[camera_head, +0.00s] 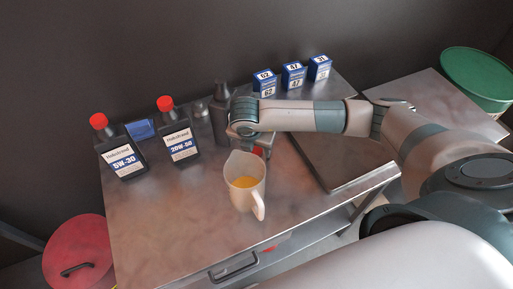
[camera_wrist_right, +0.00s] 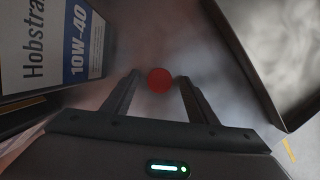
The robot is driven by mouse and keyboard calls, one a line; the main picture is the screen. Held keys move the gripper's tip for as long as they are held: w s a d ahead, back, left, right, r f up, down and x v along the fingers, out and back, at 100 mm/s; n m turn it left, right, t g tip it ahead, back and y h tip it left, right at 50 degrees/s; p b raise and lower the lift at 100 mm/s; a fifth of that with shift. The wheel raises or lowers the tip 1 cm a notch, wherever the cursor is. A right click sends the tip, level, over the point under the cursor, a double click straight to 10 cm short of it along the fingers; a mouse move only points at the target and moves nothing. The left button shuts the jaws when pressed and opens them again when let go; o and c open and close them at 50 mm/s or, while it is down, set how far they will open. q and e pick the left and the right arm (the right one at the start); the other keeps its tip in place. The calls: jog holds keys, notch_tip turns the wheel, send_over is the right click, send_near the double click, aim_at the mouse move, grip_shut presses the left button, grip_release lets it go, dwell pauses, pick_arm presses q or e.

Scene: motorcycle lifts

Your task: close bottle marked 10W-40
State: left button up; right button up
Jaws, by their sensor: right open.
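The bottle marked 10W-40 (camera_wrist_right: 80,45) is close on the left in the right wrist view, its white and blue label readable. In the head view, a dark bottle (camera_head: 219,112) with a bare narrow neck stands just left of my right gripper and appears to be the same one; its label cannot be read there. A round red cap (camera_wrist_right: 159,80) lies between the fingertips of my right gripper (camera_wrist_right: 160,76), with a gap on each side. My right gripper (camera_head: 245,133) is open above the table, its fingers mostly hidden in the head view. My left gripper is not in view.
Red-capped bottles 5W-30 (camera_head: 121,158) and 20W-50 (camera_head: 180,143) stand left. A measuring jug (camera_head: 245,172) with yellow liquid stands in front. Several blue boxes (camera_head: 293,76) line the back. A dark tray (camera_head: 345,165) lies right. The front left tabletop (camera_head: 165,220) is clear.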

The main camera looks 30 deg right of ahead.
aim_at(258, 152)
dwell(0.4)
jog(key=c, duration=1.1)
jog(key=shift+r+b, duration=0.5)
jog(key=r, duration=0.1)
jog(key=r+b, duration=0.2)
jog(key=shift+s+d, duration=0.3)
jog(key=s+d+r+b, duration=0.3)
jog(key=s+d+r, duration=0.3)
jog(key=s+r, duration=0.1)
jog(key=shift+s+d+b, duration=0.25)
jog(key=shift+s+b, duration=0.05)
jog(key=shift+s, duration=0.6)
